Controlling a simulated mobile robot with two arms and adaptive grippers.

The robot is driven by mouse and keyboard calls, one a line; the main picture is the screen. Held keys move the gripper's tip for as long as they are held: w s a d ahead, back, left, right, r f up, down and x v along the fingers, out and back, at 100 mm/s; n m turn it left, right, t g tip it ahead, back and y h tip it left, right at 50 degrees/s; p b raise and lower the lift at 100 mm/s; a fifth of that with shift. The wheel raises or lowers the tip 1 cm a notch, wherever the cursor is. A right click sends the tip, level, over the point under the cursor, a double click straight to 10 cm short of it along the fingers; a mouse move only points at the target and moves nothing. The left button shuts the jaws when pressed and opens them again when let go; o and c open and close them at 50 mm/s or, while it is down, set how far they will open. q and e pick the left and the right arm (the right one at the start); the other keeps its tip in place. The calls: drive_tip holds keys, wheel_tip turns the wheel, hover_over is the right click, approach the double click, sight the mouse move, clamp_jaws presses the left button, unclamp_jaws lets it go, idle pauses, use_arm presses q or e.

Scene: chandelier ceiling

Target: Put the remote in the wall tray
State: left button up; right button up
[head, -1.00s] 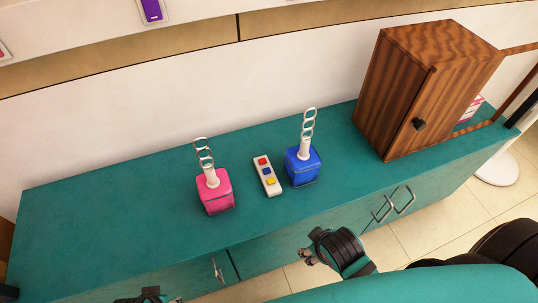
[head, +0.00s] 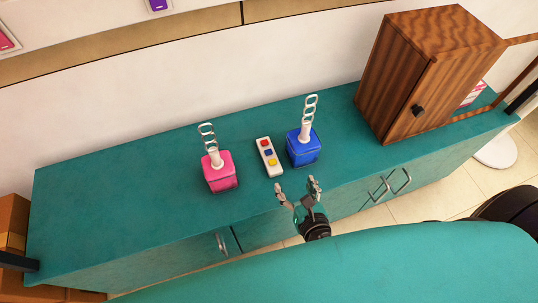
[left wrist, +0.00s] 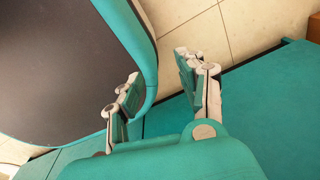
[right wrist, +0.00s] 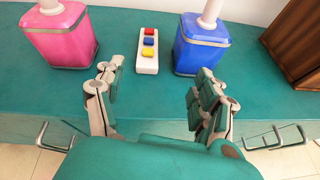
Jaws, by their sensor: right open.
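The remote (head: 268,157) is white with red, blue and yellow buttons. It lies flat on the teal cabinet top between a pink and a blue container; it also shows in the right wrist view (right wrist: 147,52). My right gripper (head: 299,190) is open and empty at the cabinet's front edge, in front of the remote, and its fingers show in the right wrist view (right wrist: 152,95). My left gripper (left wrist: 160,85) is open and empty in the left wrist view, away from the remote. I cannot make out a wall tray for certain.
The pink container (head: 220,174) and blue container (head: 304,150) stand close on either side of the remote, each with a white ringed handle. A wooden box (head: 425,75) stands at the right. The left part of the teal cabinet top (head: 110,195) is clear.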

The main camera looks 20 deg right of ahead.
drive_tip(key=a+n, duration=0.1)
drive_tip(key=n, duration=0.2)
approach(269, 154)
drive_tip(key=w, duration=0.1)
drive_tip(key=w+f, duration=0.1)
drive_tip(key=w, duration=0.1)
drive_tip(key=shift+d+f+y, duration=0.2)
drive_tip(key=shift+d+y, duration=0.15)
drive_tip(key=shift+y, duration=0.05)
drive_tip(key=b+x, duration=0.1)
drive_tip(key=x, duration=0.5)
drive_tip(key=shift+r, duration=0.1)
clamp_jaws()
use_arm(q)
drive_tip(key=shift+s+a+f, duration=0.25)
drive_tip(key=shift+s+f, duration=0.85)
drive_tip(key=shift+s, duration=0.1)
use_arm(e)
drive_tip(key=shift+r, duration=0.15)
